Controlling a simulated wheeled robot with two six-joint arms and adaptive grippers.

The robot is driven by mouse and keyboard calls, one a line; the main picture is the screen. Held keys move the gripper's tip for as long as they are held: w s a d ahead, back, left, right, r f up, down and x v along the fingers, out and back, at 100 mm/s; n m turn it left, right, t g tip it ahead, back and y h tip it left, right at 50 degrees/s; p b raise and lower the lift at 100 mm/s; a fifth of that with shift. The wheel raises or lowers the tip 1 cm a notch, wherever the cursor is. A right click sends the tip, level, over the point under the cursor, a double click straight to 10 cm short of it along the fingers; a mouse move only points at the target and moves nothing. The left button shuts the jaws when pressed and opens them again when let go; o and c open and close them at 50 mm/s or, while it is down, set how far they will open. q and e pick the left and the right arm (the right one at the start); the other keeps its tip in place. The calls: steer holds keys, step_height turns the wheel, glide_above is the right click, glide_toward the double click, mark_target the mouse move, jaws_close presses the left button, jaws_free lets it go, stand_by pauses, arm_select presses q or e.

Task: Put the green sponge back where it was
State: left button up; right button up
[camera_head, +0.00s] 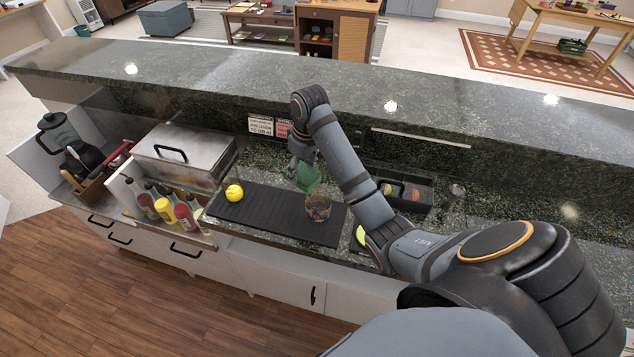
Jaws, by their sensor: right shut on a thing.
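My right gripper (300,158) reaches down over the bar's lower counter. It is shut on the green sponge (309,178). The sponge appears just above or at the back edge of the black mat (270,213); I cannot tell whether it touches anything below. The gripper and forearm hide part of the counter behind and to the right of it. My left gripper is not in view.
A yellow lemon-like fruit (234,192) and a brownish glass (318,208) stand on the mat. A black divided tray (420,193) lies right of my forearm, with a clear glass (454,195) beside it. Bottles (165,209) and a steel box (190,148) stand left. The raised bar top (240,85) runs behind.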

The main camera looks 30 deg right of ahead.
steer(key=w+d+f+b, duration=0.1)
steer(key=d+f, duration=0.1)
steer(key=w+d+f+b, duration=0.1)
steer(key=w+d+f, duration=0.1)
steer(key=d+f, duration=0.1)
steer(key=w+d+f, duration=0.2)
steer(key=d, duration=0.1)
steer(key=shift+w+d+f+b, duration=0.1)
steer(key=shift+d+f+b, duration=0.2)
steer(key=shift+b, duration=0.1)
steer(key=shift+w+d+f, duration=0.1)
steer(key=shift+f, duration=0.15)
step_height(320, 180, down, 3)
steer(key=shift+d+f+p, duration=0.1)
steer(key=shift+d+p, duration=0.05)
steer(key=shift+p, duration=0.5)
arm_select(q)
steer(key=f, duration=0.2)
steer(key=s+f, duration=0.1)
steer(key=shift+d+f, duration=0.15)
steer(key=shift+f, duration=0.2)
arm_select(e)
steer(key=shift+f, duration=0.2)
steer(key=o, duration=1.2)
steer(key=shift+f, duration=0.1)
